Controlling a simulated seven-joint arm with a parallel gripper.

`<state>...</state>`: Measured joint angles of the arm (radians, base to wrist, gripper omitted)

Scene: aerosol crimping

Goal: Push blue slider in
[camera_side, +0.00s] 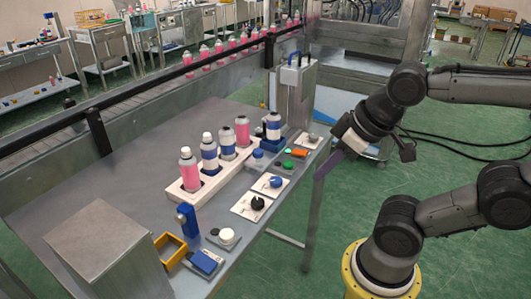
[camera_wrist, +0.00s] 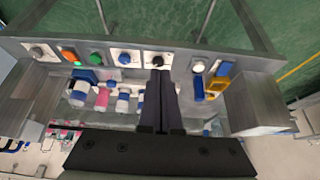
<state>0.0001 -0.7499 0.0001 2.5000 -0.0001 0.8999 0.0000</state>
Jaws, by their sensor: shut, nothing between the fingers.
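In the side view a blue slider block (camera_side: 204,262) sits on a dark plate at the near end of the grey table, beside a white round button. In the wrist view the slider (camera_wrist: 223,68) is at the upper right, just right of the white button. My gripper (camera_wrist: 160,74) is shut and empty. Its dark fingers point at the panel row and overlap the area just below the black knob, left of the slider.
The black knob (camera_side: 258,203), blue knob (camera_side: 276,182), green button (camera_side: 288,165) and white button (camera_side: 227,236) line the table edge. Bottles stand in a white rack (camera_side: 178,196). A grey box (camera_side: 105,245) is nearby.

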